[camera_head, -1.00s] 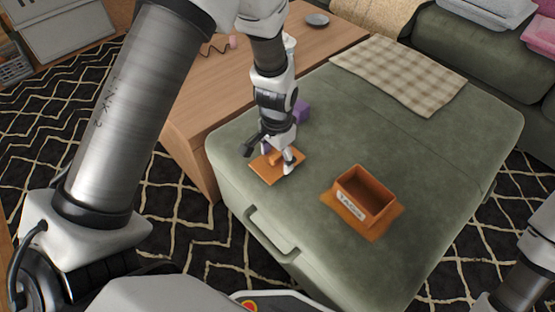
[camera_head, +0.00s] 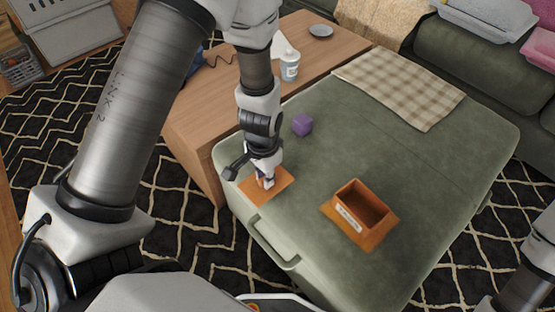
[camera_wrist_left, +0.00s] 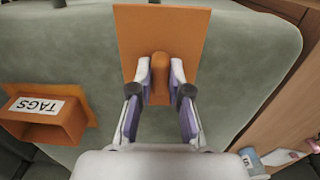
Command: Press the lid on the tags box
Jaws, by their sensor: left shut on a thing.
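The tags box (camera_head: 360,212) is an open orange box with a white label, standing on a flat orange base on the green ottoman. It also shows in the left wrist view (camera_wrist_left: 66,128), where its label reads TAGS. The lid (camera_head: 283,182) is a flat orange plate with a raised handle, left of the box; in the left wrist view the lid (camera_wrist_left: 188,30) lies ahead of the fingers. My left gripper (camera_head: 265,180) is shut on the lid's handle (camera_wrist_left: 160,78), one finger on each side. I cannot tell whether the lid touches the ottoman. My right gripper is out of view.
A checkered cloth (camera_head: 400,85) lies at the back. A wooden table (camera_head: 205,130) with a cup (camera_head: 289,70) adjoins on the left. The ottoman between lid and box is clear.

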